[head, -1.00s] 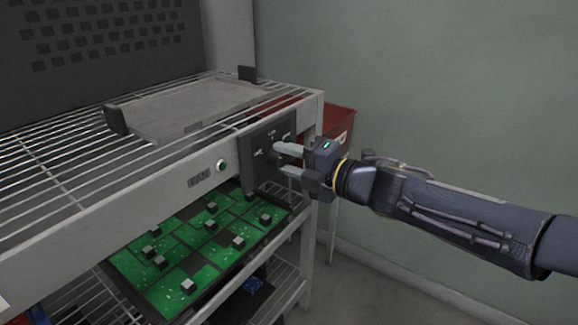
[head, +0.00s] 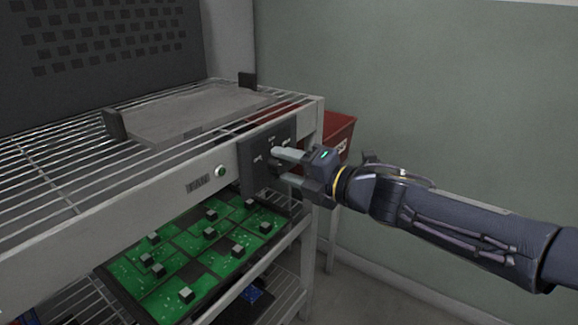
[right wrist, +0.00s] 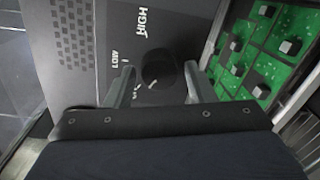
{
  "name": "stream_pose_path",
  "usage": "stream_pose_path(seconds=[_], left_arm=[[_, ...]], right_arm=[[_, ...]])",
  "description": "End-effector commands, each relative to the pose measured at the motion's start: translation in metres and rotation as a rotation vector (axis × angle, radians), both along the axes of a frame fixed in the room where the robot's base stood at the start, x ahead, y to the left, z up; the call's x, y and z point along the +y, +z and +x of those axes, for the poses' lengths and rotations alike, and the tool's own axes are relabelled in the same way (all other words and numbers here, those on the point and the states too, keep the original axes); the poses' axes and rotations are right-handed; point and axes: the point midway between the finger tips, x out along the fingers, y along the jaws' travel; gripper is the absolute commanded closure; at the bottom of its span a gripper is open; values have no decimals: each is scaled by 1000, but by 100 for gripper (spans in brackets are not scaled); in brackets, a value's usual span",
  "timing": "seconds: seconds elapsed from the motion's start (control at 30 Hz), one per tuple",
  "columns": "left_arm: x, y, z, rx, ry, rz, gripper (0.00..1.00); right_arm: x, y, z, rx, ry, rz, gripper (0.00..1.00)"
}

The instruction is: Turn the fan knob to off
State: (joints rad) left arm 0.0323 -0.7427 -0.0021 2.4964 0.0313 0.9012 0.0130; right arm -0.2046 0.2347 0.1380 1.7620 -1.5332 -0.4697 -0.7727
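The fan control panel (head: 258,167) is a dark plate on the front right end of the shelf unit. Its round black knob (right wrist: 160,67) shows in the right wrist view, with LOW and HIGH labels and a partly hidden third marking around it. My right gripper (head: 277,165) is at the panel, its fingers spread. In the right wrist view the gripper (right wrist: 158,83) has one finger on each side of the knob, with gaps visible; contact cannot be told. In the head view the fingers hide most of the knob. My left gripper is not in view.
A grey tray (head: 190,117) lies on the wire shelf. Green circuit boards (head: 185,270) lie below. A red bin (head: 338,134) stands behind my right gripper. Floor to the right is clear.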

Motion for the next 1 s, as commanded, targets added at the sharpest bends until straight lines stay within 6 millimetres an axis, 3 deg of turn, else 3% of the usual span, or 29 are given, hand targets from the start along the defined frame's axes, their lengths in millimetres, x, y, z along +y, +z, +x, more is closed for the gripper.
stream_pose_path(seconds=[0.37, 0.8, 1.0], left_arm=[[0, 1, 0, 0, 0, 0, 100], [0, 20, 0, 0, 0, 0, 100], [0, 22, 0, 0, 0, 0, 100]], right_arm=[[-2, 2, -1, 0, -2, 3, 42], [-53, 8, -41, 0, -4, 3, 42], [-62, 6, -48, 0, -1, 2, 42]])
